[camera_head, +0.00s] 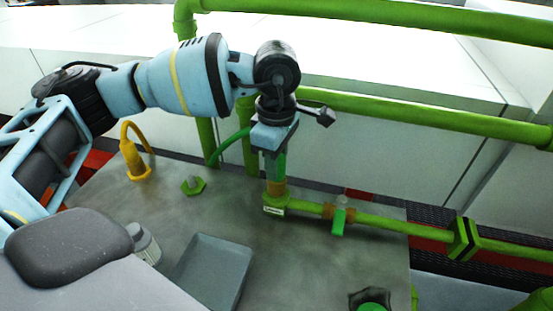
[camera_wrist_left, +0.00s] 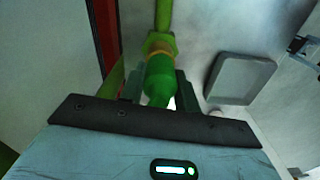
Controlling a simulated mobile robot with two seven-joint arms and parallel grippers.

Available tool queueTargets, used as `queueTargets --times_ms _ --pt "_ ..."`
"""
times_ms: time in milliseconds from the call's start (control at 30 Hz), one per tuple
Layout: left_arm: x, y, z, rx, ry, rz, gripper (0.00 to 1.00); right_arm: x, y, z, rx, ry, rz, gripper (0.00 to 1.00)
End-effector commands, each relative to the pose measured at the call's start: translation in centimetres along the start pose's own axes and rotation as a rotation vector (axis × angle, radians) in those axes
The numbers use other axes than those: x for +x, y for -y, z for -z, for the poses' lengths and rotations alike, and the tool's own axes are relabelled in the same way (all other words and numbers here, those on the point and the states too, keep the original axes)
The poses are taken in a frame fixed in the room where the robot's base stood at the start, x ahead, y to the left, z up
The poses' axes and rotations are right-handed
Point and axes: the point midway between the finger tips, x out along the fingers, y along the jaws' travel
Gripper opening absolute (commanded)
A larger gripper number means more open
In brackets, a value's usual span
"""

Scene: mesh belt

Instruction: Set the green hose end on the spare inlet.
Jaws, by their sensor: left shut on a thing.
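My left gripper (camera_head: 275,172) points down at the back of the grey bench and is shut on the green hose end (camera_wrist_left: 160,82). The green hose (camera_head: 232,138) bends away from the gripper to the left. Directly below the fingers is a brass-coloured collar (camera_head: 277,187) on a labelled green pipe fitting (camera_head: 275,205), which looks like the spare inlet. In the left wrist view the hose end lies between the fingers, in line with the collar (camera_wrist_left: 160,46). I cannot tell whether it is seated or just above. My right gripper is not in view.
A yellow hose fitting (camera_head: 139,172) and a green hex fitting (camera_head: 193,186) stand on the left. A green valve (camera_head: 339,218) sits on the pipe to the right. A grey tray (camera_head: 208,270) and a small canister (camera_head: 143,242) are nearer. Green rails run behind.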

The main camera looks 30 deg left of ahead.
Motion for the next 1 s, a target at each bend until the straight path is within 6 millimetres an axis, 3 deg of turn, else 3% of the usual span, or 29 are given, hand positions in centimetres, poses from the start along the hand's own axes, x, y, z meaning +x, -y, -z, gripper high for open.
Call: queueTargets --times_ms 633,667,700,1000 --pt "1.1 0.0 0.0 -0.001 0.001 0.000 0.01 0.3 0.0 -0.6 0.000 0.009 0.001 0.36" --pt "1.1 0.0 0.0 -0.001 0.001 -0.001 0.34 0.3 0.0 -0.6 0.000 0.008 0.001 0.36" --pt "1.1 0.0 0.0 -0.001 0.001 -0.001 0.39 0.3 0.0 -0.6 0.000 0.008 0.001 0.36" --pt "1.0 0.0 0.0 -0.001 0.000 0.000 0.41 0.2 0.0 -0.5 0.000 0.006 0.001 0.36"
